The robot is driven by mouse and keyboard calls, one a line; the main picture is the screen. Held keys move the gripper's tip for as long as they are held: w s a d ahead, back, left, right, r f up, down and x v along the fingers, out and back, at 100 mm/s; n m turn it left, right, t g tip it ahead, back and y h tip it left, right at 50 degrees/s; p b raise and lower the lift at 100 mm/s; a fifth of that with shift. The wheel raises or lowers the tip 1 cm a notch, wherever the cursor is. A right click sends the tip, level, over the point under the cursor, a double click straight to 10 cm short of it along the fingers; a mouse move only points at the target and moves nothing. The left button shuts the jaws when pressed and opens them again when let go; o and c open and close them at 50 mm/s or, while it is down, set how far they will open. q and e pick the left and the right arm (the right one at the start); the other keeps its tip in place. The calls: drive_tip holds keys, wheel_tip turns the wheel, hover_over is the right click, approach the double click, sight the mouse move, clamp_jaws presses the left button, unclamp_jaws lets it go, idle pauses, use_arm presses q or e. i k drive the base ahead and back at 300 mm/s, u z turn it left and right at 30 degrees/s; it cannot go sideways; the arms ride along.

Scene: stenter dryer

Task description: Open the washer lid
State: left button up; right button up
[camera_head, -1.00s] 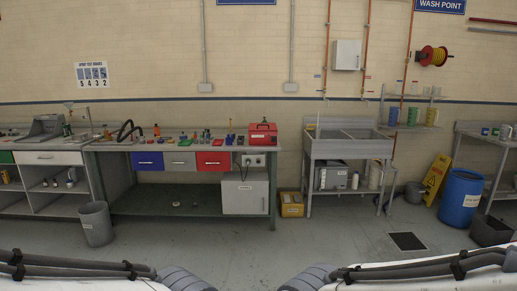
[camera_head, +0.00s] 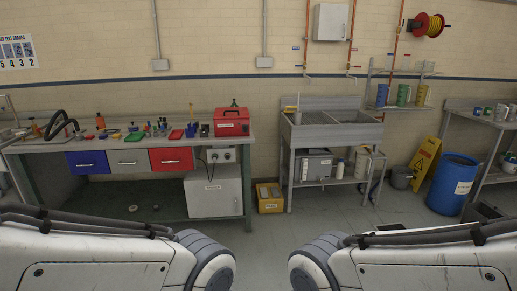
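I cannot pick out the washer for certain, as the labels are too small to read. A grey boxy unit (camera_head: 314,167) with a pale label stands on the shelf under the steel sink (camera_head: 334,131). A white cabinet (camera_head: 213,193) with a label on its front stands under the workbench, its front closed. I see no raised lid on either. My two white arms come in at the bottom left and bottom right, well short of the furniture. Both grippers are out of view.
The workbench (camera_head: 30,148) carries tools and a red toolbox (camera_head: 232,122). A yellow bin (camera_head: 269,198) stands between bench and sink. A yellow floor sign (camera_head: 424,160) and a blue barrel (camera_head: 452,184) stand at right. The floor before the sink is clear.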

sight(221, 113)
drive_tip(key=i, duration=2)
drive_tip(key=u, duration=0.45)
drive_tip(key=i, duration=1.8)
drive_tip(key=u, duration=0.3)
